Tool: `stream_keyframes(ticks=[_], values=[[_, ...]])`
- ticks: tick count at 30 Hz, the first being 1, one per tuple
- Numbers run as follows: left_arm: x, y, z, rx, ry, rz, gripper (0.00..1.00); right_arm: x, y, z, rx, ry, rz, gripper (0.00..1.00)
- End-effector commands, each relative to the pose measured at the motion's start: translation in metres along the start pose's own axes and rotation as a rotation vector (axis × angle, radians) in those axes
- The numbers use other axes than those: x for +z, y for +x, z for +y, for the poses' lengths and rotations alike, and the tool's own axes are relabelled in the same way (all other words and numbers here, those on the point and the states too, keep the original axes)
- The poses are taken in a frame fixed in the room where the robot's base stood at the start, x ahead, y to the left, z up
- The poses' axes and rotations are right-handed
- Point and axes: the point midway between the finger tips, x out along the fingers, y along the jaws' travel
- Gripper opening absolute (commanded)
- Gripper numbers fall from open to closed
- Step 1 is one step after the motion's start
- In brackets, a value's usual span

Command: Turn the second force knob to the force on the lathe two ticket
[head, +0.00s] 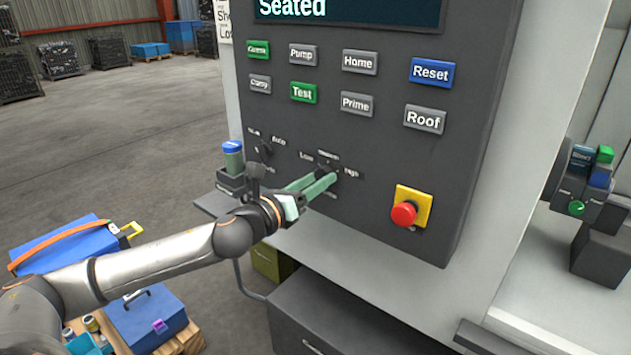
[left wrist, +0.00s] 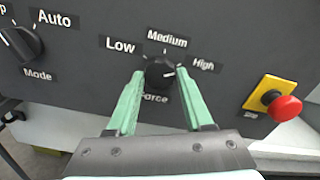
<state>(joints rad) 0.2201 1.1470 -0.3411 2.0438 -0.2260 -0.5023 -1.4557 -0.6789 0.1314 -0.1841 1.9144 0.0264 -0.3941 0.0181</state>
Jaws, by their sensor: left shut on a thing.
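The black force knob (head: 329,163) is low on the grey control panel, with Low, Medium and High labels around it. In the left wrist view the knob (left wrist: 159,73) has a white mark turned to the right, toward High. My left gripper (head: 322,183) is shut on the knob, with one pale green finger on each side of it; its fingers also show in the left wrist view (left wrist: 160,85). My right gripper is not in view. No lathe two ticket is readable in these views.
A mode knob (left wrist: 20,44) is left of the force knob. A red emergency stop (head: 404,213) on a yellow plate sticks out at the right. Labelled buttons such as Reset (head: 432,72) are above, under a screen (head: 350,10) reading "Seated". A dark cabinet (head: 350,315) stands below.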

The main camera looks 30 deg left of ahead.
Motion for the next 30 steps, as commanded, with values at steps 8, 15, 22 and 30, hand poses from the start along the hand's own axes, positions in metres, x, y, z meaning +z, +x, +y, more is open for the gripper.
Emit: stream_keyframes(ticks=[8,15,22,30], values=[[0.0,-0.0001,0.0,0.0,0.0,0.0,0.11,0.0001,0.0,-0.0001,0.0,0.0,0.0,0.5],[0.0,-0.0001,0.0,0.0,-0.002,0.0,0.0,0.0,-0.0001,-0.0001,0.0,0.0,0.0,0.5],[0.0001,-0.0002,-0.0002,0.0,-0.05,0.001,0.0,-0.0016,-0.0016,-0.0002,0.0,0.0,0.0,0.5],[0.0009,-0.0001,-0.0006,-0.001,-0.229,0.001,0.0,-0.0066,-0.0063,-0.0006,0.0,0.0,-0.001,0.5]])
